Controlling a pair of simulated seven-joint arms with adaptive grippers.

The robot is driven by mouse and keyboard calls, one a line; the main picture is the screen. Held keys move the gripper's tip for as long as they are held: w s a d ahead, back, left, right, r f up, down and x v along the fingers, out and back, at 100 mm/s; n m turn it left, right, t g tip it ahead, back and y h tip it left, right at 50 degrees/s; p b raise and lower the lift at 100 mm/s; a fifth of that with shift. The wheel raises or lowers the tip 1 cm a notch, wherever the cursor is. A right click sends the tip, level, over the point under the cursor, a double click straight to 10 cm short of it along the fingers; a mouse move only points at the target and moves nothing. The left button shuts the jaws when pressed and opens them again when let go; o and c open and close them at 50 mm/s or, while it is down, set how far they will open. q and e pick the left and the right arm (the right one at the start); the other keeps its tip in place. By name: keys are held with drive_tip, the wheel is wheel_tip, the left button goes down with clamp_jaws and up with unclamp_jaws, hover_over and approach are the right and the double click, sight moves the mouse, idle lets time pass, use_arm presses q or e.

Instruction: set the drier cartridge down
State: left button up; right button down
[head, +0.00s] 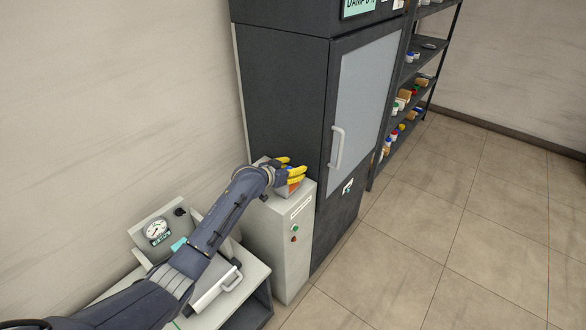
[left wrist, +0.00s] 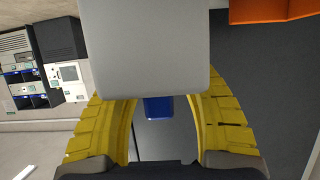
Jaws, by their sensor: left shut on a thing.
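My left gripper (head: 297,174), with yellow fingers, is over the top of a narrow light grey cabinet (head: 268,238). It is shut on a pale grey block, which I take to be the drier cartridge (left wrist: 145,48). In the left wrist view the block fills the upper middle between the yellow fingers. A small blue part (left wrist: 158,107) shows just below it; I cannot tell whether it belongs to the block. In the head view the fingers hide most of the block, and I cannot tell whether it touches the cabinet top. My right gripper is not in view.
A tall dark cabinet (head: 281,95) with a handled, pale-panelled door stands right behind the grey cabinet. A gauge unit (head: 157,232) sits on a low bench under my left arm. Shelves (head: 410,95) with small goods stand beyond. An orange thing (left wrist: 270,10) shows in the wrist view.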

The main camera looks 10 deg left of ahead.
use_arm(q)
drive_tip(key=o, duration=1.3)
drive_tip(key=shift+f, duration=0.1)
drive_tip(key=v, duration=1.2)
